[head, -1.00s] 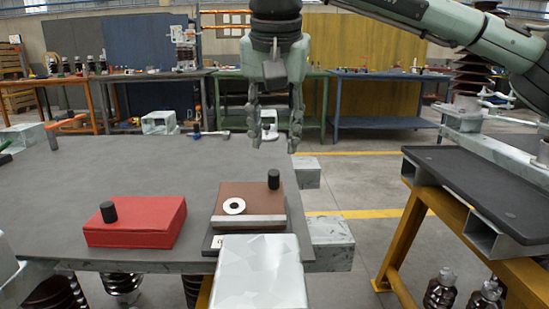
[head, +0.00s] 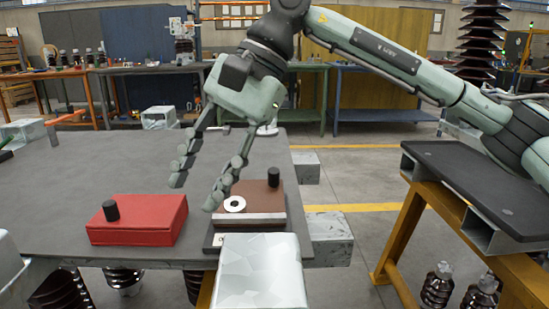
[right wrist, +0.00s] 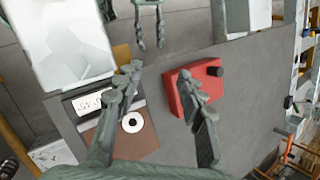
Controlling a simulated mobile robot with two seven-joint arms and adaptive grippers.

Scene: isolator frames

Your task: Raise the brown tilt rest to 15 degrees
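The brown tilt rest (head: 265,192) sits on a dark base at the right end of the grey table, with a black knob, a white ring and a pale front strip. It looks close to flat; its exact angle is unclear. My right gripper (head: 195,193) is open and empty, slanted above the table by the rest's left side, one finger overlapping it in the head view. In the right wrist view the rest (right wrist: 138,142) is partly hidden behind a finger. My left gripper (right wrist: 150,40) shows only there, with its fingers apart and empty.
A red block (head: 138,220) with a black knob stands left of the rest. A pale metal box (head: 262,272) stands in front of the rest. A white label (right wrist: 88,103) lies by the rest, its text unreadable. The table's left part is mostly clear.

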